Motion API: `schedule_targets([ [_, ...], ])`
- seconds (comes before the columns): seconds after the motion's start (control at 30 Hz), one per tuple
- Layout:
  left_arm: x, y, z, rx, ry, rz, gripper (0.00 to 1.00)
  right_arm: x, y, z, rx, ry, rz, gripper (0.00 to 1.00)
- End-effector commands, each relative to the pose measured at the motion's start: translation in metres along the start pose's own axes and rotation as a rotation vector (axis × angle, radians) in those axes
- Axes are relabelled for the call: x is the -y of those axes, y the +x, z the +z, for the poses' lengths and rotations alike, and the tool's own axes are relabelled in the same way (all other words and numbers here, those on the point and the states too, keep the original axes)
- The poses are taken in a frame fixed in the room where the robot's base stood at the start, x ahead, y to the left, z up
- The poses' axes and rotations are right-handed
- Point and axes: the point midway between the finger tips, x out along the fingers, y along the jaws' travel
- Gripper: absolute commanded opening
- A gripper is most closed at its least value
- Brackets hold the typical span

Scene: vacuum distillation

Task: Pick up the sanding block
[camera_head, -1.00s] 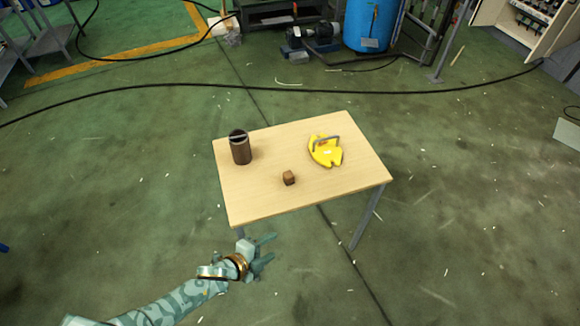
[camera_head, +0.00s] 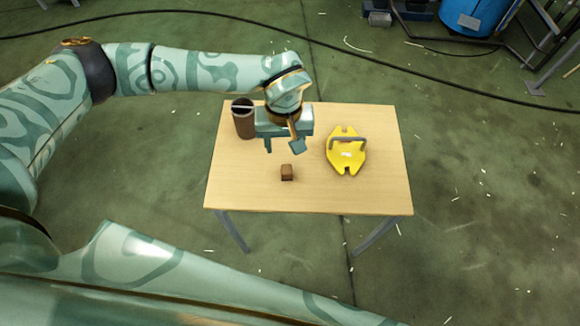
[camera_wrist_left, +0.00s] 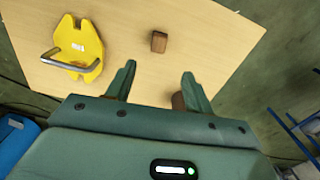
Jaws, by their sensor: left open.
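The sanding block appears to be the small brown block (camera_head: 287,173) on the wooden table (camera_head: 240,190), near the middle of its front half. My left gripper (camera_head: 283,148) is open and empty, above the table and just behind the block in the head view. In the left wrist view the block (camera_wrist_left: 159,42) lies beyond the tips of the open left gripper (camera_wrist_left: 159,72), roughly in line with the gap and apart from both fingers. My right gripper is not in view.
A brown cylindrical can (camera_head: 244,122) with a bar across its top stands at the table's back left, close to my left gripper. A yellow plate with a grey handle (camera_head: 346,157) lies right of the block. The table's front strip is clear.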

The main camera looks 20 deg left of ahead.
Motion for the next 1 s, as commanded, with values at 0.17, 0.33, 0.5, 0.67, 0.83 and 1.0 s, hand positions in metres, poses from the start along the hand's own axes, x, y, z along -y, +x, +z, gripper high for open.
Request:
schedule_targets([
  [0.17,-0.001,0.051,0.001,0.008,-0.002,-0.001,0.53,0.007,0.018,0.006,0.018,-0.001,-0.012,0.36],
  [0.33,-0.001,0.071,0.001,0.006,-0.001,0.001,0.53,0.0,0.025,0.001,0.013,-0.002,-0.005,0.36],
  [0.5,-0.002,0.087,0.002,0.007,-0.003,0.002,0.53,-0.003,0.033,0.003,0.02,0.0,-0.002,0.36],
  [0.67,-0.001,0.117,0.003,0.009,-0.004,0.0,0.53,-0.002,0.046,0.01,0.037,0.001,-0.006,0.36],
  [0.83,-0.002,0.126,0.002,0.004,-0.005,0.002,0.53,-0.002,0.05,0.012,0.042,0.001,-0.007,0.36],
  [1.0,-0.002,0.124,0.001,0.002,-0.004,0.003,0.53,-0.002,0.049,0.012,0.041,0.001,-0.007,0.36],
])
